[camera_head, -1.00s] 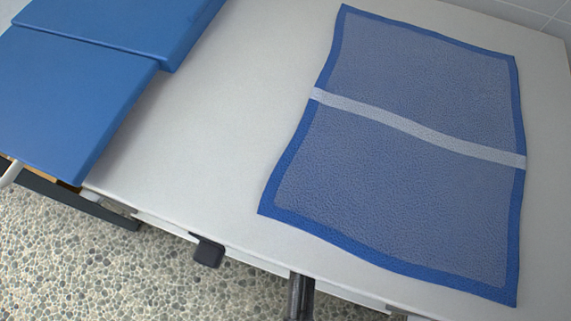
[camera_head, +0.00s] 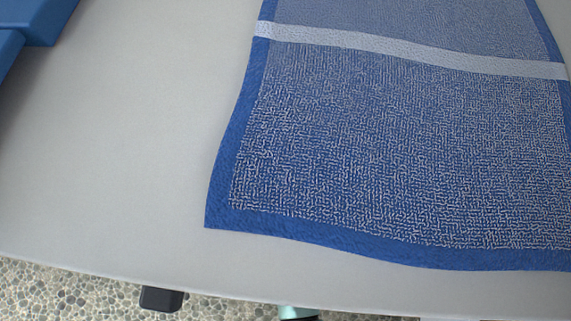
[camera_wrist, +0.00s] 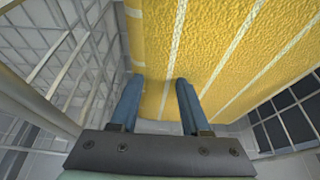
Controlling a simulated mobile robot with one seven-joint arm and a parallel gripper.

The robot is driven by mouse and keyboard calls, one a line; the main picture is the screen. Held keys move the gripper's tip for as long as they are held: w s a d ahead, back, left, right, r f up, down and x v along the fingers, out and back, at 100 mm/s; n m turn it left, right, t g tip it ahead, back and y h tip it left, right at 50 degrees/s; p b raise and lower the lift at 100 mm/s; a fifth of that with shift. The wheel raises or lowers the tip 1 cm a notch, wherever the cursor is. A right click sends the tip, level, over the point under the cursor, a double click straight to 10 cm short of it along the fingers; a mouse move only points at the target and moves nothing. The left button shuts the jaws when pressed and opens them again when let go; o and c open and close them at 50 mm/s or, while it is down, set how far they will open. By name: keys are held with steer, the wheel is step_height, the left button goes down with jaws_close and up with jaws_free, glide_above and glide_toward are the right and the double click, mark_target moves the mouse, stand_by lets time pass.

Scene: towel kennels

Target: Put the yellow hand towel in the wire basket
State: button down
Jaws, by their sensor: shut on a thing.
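The yellow hand towel (camera_wrist: 215,45) with thin white stripes fills the upper middle of the wrist view. My gripper (camera_wrist: 159,82) is shut on it, and its two blue fingers show on either side of a strip of the towel. The towel spreads out beyond the fingertips, and its far end is cut off by the picture's edge. The head view shows neither the yellow towel nor my fingers. I cannot make out a wire basket for certain in either view.
In the head view a blue towel (camera_head: 400,150) with a white band lies flat on a pale tabletop (camera_head: 120,150). Blue padding (camera_head: 35,20) is at the upper left. Metal bars (camera_wrist: 60,50) stand left in the wrist view, and a dark grid (camera_wrist: 290,120) is at right.

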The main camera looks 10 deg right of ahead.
step_height(320, 180, down, 3)
steer(key=shift+f+b, duration=0.1)
steer(key=shift+b, duration=0.65)
steer(key=shift+r, duration=0.2)
steer(key=shift+f, duration=0.1)
steer(key=shift+c, duration=1.9)
jaws_free()
steer(key=p+v, duration=0.7)
steer(key=v, duration=0.5)
